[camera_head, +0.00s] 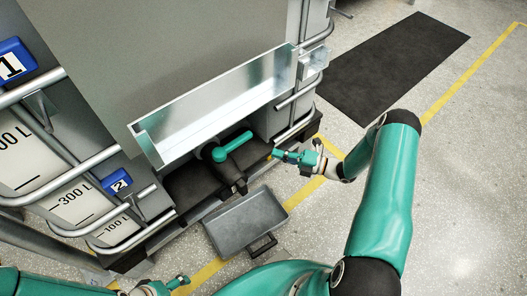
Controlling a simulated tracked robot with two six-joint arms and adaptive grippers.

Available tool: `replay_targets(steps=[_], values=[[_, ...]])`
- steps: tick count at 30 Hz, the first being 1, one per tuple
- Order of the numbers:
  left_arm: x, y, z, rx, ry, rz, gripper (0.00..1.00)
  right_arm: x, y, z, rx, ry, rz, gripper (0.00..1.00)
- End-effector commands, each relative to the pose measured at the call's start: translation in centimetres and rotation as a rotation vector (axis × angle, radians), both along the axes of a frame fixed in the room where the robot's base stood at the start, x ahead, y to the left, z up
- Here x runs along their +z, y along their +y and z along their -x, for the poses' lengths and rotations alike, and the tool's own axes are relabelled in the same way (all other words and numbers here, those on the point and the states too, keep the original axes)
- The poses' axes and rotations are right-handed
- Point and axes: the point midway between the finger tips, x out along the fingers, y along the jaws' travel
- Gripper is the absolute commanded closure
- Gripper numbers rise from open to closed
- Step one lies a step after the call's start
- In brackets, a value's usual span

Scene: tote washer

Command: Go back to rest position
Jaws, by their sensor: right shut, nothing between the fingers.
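My right arm comes in from the right, and its teal gripper (273,155) is shut and empty. It is just right of the tank's outlet valve with a teal handle (232,145), apart from it as far as I can see. My left gripper (185,281) shows small at the bottom left edge, low over the floor. Its fingers are too small to tell open from shut.
A caged tank (70,205) with volume marks and blue tags 1 and 2 stands at left. A metal trough (215,110) spans its front. A grey tray (245,222) sits below the valve. A black mat (395,65) and yellow lines mark otherwise free floor at right.

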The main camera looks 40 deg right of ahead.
Motion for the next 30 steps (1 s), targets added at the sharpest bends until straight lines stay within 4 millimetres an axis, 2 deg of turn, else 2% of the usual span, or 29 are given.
replay_targets(steps=[3,10,14,17,20,23,25,27,30], values=[[0.1,0.0,0.0,0.000,0.001,0.000,0.19,0.0,-1.5,1.2,-0.003,0.001,0.000,1.00],[0.1,0.0,0.0,0.000,0.001,0.000,0.19,0.0,-2.5,2.2,0.000,0.001,-0.001,1.00],[0.1,0.0,0.0,0.000,0.001,0.000,0.19,0.2,-2.0,1.9,0.015,-0.004,-0.002,1.00],[0.1,0.0,0.0,0.000,0.001,0.000,0.19,1.0,-0.2,0.5,0.062,-0.023,0.002,1.00],[0.1,0.0,0.0,0.000,0.001,0.000,0.19,2.8,3.2,-1.5,0.148,-0.058,0.006,1.00],[0.1,0.0,0.0,0.000,0.001,0.000,0.19,5.3,8.6,-3.5,0.234,-0.080,-0.025,1.00],[0.1,0.0,0.0,0.000,0.001,0.000,0.19,7.0,13.1,-5.3,0.247,-0.044,-0.064,1.00],[0.1,0.0,0.0,0.000,0.001,0.000,0.19,7.6,17.7,-6.9,0.217,0.097,-0.136,1.00],[0.1,0.0,0.0,0.000,0.001,0.000,0.19,6.4,22.3,-7.4,0.124,0.394,-0.256,1.00]])
